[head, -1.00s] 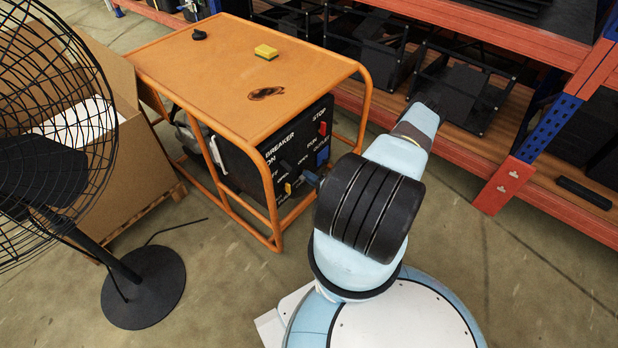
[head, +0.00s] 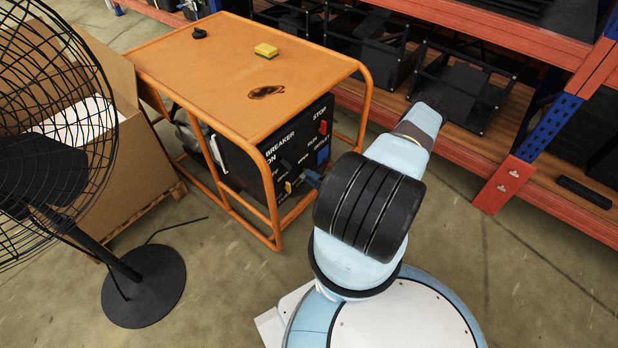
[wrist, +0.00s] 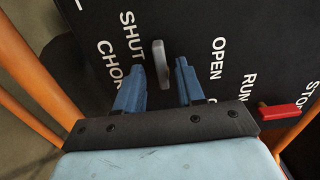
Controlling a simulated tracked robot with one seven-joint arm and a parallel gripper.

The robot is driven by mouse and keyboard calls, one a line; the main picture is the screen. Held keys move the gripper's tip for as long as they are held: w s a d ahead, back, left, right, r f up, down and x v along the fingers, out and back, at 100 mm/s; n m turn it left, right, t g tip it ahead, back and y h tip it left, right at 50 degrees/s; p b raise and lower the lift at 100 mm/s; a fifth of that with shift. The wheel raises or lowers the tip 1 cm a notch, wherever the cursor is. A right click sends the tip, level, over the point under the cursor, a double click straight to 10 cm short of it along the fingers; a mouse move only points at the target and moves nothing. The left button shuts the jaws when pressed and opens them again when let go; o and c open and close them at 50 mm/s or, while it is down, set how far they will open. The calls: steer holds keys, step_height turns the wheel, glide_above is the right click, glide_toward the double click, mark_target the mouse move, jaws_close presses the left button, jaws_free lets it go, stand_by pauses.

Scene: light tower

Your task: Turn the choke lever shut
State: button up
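The choke lever (wrist: 161,63) is a small grey bar on the black generator panel (wrist: 193,20) in the wrist view. It stands between the printed words SHUT on its left and OPEN on its right. My gripper (wrist: 161,68) is open, with its two blue fingers on either side of the lever. In the head view my arm hides most of the gripper, and only a bit of blue finger (head: 312,178) shows by the panel. I cannot make out the choke lever there.
A red lever (wrist: 284,109) sits right of my gripper by RUN and STOP. A yellow lever (head: 288,187) is on the same panel. The orange generator frame (head: 277,222) surrounds it. A fan (head: 142,287) and cardboard box (head: 135,165) stand left; shelving (head: 495,192) is right.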

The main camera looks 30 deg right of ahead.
steer(key=v, duration=1.2)
steer(key=shift+s, duration=0.35)
steer(key=shift+s+d, duration=0.1)
steer(key=shift+d, duration=0.05)
